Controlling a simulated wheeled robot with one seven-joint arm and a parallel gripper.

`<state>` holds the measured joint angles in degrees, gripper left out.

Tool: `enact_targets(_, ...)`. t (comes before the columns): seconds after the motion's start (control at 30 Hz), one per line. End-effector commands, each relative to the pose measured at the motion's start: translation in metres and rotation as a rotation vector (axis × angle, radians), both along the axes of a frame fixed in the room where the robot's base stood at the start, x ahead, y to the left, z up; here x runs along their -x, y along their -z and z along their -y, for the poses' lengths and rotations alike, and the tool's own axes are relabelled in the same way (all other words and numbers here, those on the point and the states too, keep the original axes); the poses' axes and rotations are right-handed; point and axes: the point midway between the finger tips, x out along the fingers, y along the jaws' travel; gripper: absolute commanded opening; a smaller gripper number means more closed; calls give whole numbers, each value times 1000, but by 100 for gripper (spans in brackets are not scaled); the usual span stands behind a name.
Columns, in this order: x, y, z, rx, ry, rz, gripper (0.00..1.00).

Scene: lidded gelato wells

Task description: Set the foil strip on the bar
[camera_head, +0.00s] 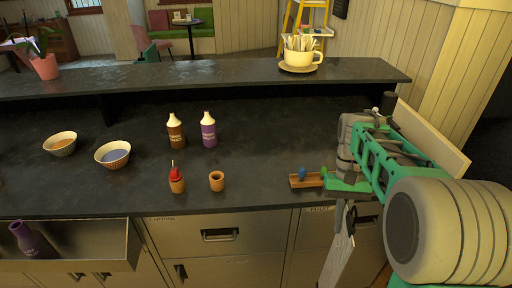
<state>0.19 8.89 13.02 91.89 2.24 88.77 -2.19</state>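I cannot make out a foil strip in this view. The bar appears to be the long raised dark ledge (200,75) behind the dark worktop (250,160). My arm reaches in from the right, and its end hangs over the worktop's front edge at the right. My gripper (350,222) points down there in front of the cabinets. It is small and partly hidden by my arm, so its opening and any load are unclear. A pale grey, plank-like piece (340,255) extends down below it; I cannot tell what it is.
Two bowls (113,155), two sauce bottles (208,130), a cone in a holder (177,181), an empty cup (217,181) and a small wooden tray (303,181) stand on the worktop. A cream cup (301,58) sits on the ledge. An open drawer (75,240) holds a purple bottle.

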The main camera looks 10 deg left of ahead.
Motion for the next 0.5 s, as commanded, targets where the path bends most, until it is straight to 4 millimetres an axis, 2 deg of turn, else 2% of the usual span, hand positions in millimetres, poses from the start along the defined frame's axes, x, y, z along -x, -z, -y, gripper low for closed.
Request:
enact_targets(0.03, -1, -16, 1, 0, 1, 2, 0)
enact_targets(0.2, -3, -64, 2, 1, -1, 3, 0)
enact_targets(0.5, -5, -59, 2, 1, -5, 0, 0)
